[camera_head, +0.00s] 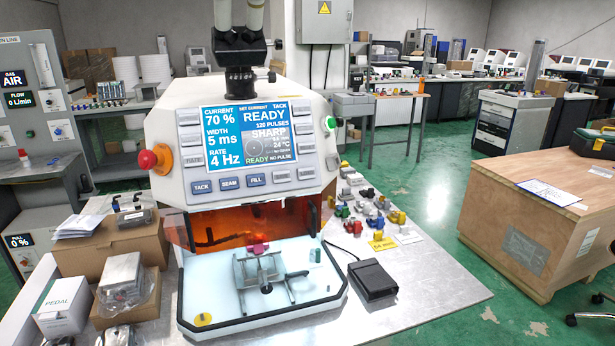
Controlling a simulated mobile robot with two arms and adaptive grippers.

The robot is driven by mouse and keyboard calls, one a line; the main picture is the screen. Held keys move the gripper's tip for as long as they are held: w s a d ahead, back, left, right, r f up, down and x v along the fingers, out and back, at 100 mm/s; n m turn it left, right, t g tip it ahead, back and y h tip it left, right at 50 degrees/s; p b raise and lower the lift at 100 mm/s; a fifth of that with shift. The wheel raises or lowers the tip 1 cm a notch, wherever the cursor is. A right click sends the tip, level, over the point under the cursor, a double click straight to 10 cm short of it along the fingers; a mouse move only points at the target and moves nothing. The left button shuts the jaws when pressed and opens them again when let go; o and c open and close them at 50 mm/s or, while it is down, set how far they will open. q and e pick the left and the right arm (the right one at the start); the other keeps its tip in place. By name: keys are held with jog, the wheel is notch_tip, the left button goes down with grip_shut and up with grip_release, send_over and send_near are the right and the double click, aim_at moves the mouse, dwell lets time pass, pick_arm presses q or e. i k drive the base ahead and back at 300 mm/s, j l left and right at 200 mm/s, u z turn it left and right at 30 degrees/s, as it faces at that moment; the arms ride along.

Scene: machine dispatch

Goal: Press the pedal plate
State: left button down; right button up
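A black pedal (372,279) lies on the grey metal tabletop, just right of the welding machine's white tray. Its flat dark top plate faces up, and a thin black cable runs from it back toward the machine. Nothing rests on the plate. The machine (262,110) has a lit screen (256,133) reading READY, 70 %, 5 ms and 4 Hz. Neither of my grippers is in view.
A small metal fixture (262,272) stands in the white tray (215,327). Several coloured small parts (372,212) lie behind the pedal. A box marked PEDAL (62,307) and cardboard boxes crowd the left. The tabletop (430,290) right of the pedal is clear.

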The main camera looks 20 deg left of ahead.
aim_at(374, 278)
jog(key=l+u, duration=0.15)
jog(key=u, duration=0.2)
jog(key=i+l+u, duration=0.1)
jog(key=u, duration=0.2)
jog(key=i+l+u, duration=0.2)
jog(key=l, duration=0.75)
jog(key=i+l+u, duration=0.15)
jog(key=l, duration=0.75)
jog(key=l+u, duration=0.2)
jog(key=l, duration=0.75)
